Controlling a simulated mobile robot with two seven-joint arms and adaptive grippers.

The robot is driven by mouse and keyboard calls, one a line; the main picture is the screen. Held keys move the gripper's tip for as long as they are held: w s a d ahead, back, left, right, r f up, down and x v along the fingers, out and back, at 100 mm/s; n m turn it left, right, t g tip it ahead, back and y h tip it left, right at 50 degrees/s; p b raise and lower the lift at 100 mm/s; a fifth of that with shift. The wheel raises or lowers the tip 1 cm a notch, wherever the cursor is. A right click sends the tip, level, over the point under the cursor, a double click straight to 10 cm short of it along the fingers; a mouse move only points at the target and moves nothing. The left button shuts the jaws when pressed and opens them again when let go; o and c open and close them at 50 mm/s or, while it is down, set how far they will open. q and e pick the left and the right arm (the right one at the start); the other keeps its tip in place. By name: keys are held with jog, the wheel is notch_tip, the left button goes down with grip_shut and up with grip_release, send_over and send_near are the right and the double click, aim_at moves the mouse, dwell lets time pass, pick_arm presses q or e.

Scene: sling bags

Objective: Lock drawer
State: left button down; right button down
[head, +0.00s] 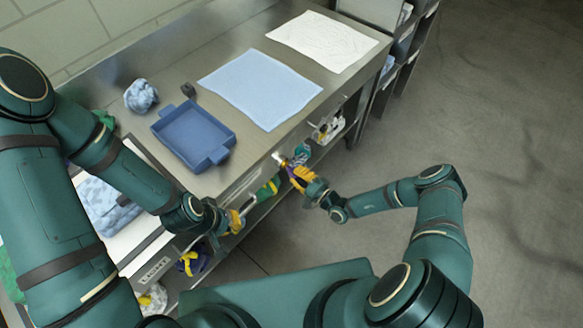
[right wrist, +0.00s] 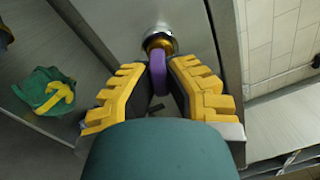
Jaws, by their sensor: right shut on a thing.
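The drawer's metal front (right wrist: 200,25) fills the upper middle of the right wrist view. A round lock (right wrist: 160,42) with a brass-coloured centre is set in it. A purple key (right wrist: 157,72) points into the lock, between the yellow fingers of my right gripper (right wrist: 156,85), which is shut on it. In the head view the right gripper (head: 294,172) is at the front edge of the steel table, by the lock (head: 279,158). My left gripper (head: 236,222) is further left along the table front, beside a drawer handle; its finger gap is unclear.
The steel table holds a blue tray (head: 192,136), a blue sheet (head: 260,88), a white sheet (head: 322,41) and a crumpled blue cloth (head: 141,96). The floor at right is clear.

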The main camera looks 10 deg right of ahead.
jog(key=shift+n, duration=0.4)
jog(key=shift+p, duration=0.3)
jog(key=shift+n+p, duration=0.75)
jog(key=shift+n, duration=0.45)
jog(key=c, duration=1)
grip_release()
jog(key=o, duration=0.7)
jog(key=shift+o, duration=0.2)
